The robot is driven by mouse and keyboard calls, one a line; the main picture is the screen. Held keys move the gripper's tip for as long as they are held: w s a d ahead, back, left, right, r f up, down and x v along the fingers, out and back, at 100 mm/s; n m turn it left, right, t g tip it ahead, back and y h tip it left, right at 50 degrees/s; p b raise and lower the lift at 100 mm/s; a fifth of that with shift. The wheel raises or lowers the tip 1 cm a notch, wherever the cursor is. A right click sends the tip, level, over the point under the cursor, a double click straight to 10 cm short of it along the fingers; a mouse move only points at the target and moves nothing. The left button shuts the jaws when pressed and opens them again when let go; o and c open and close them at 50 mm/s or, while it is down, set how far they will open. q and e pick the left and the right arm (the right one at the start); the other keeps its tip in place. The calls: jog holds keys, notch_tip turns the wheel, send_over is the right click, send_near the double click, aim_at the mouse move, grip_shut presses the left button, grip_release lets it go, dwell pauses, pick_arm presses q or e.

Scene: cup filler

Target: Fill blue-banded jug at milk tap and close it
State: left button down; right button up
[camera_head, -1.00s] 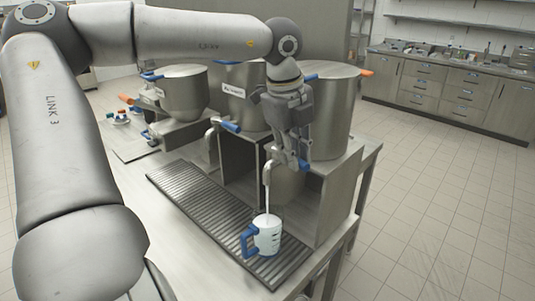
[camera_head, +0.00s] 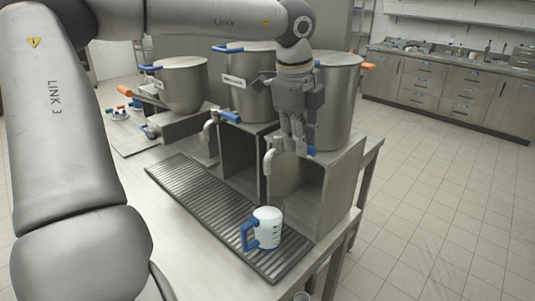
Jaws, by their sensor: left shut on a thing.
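The blue-banded jug (camera_head: 267,229) stands upright on the ribbed drip tray (camera_head: 206,204), below the spout of the nearest tap (camera_head: 268,162). It is white with blue marks and a blue handle facing left. Its inside looks white near the rim. No stream shows between spout and jug. My left gripper (camera_head: 302,146) reaches down from above and is shut on the tap's blue lever (camera_head: 311,151), just right of the spout. The gripper hides most of the lever. My right gripper is not in view.
Tall steel pots (camera_head: 338,100) stand on the steel stand (camera_head: 330,185) behind the tray. Another tap with a blue lever (camera_head: 229,117) is to the left. Small coloured items (camera_head: 120,113) lie at the far left. Bare table shows in front of the tray.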

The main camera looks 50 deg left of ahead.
pick_arm(q)
jog(key=shift+w+a+b, duration=0.1)
jog(key=shift+w+b, duration=0.05)
jog(key=shift+b, duration=0.25)
jog(key=shift+r+n, duration=0.15)
jog(key=shift+n, duration=0.15)
jog(key=c, duration=1.5)
grip_release()
jog(key=shift+c, duration=0.2)
jog(key=o, duration=0.3)
jog(key=shift+w, duration=0.15)
jog(key=shift+o, duration=0.2)
notch_tip(320, 180, up, 12)
jog(key=s, duration=0.2)
jog(key=shift+s+d+f, duration=0.2)
jog(key=shift+d, duration=0.05)
